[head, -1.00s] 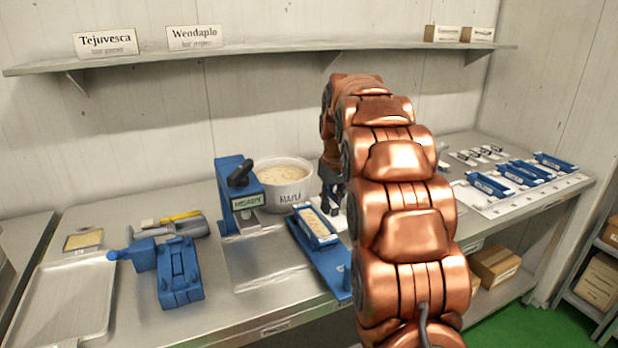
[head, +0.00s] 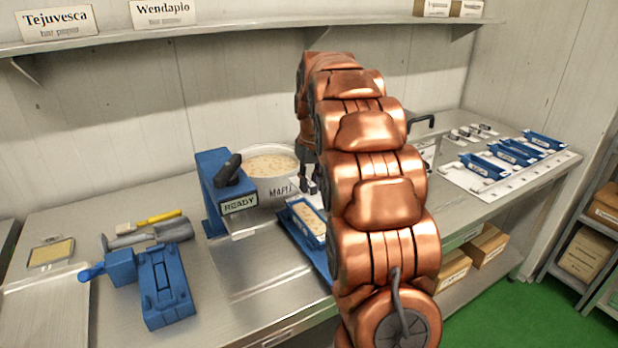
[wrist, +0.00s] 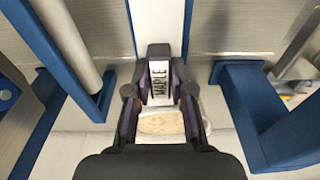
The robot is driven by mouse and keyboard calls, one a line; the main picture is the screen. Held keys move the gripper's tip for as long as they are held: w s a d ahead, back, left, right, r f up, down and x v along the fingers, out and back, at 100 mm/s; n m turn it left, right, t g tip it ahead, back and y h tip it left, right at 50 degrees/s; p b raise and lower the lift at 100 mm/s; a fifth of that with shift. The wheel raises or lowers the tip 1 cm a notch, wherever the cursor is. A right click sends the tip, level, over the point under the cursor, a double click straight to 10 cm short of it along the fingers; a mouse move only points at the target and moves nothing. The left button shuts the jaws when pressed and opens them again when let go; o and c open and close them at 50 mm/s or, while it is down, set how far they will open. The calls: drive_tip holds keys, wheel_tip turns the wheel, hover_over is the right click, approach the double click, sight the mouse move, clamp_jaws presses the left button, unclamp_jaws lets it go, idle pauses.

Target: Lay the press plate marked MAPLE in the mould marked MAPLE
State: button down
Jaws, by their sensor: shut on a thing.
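My gripper (wrist: 159,98) is shut on the upright grip of the press plate marked MAPLE (wrist: 159,78), whose lettering reads between the fingers in the wrist view. A pale slab with a pattern (wrist: 160,123) shows below the fingers. In the head view my gripper (head: 310,182) is just behind and above a blue mould (head: 318,262) holding a white-edged slab of nougat (head: 308,217). The arm hides part of this mould, and I cannot read a mark on it. The plate is too small to make out in the head view, and I cannot tell whether it touches the slab.
A blue fixture (head: 163,285) and tools lie further left. Several blue moulds (head: 515,154) rest on a white board at the right.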

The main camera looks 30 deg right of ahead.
drive_tip(key=shift+s+f+b, duration=0.1)
drive_tip(key=shift+f+b, duration=1.15)
drive_tip(key=shift+f, duration=2.25)
drive_tip(key=shift+s, duration=0.1)
drive_tip(key=shift+f+b, duration=0.6)
drive_tip(key=shift+b, duration=0.15)
drive_tip(key=c, duration=0.9)
unclamp_jaws()
drive_tip(key=shift+c, duration=0.2)
drive_tip(key=shift+o, duration=0.4)
drive_tip(key=o, duration=0.3)
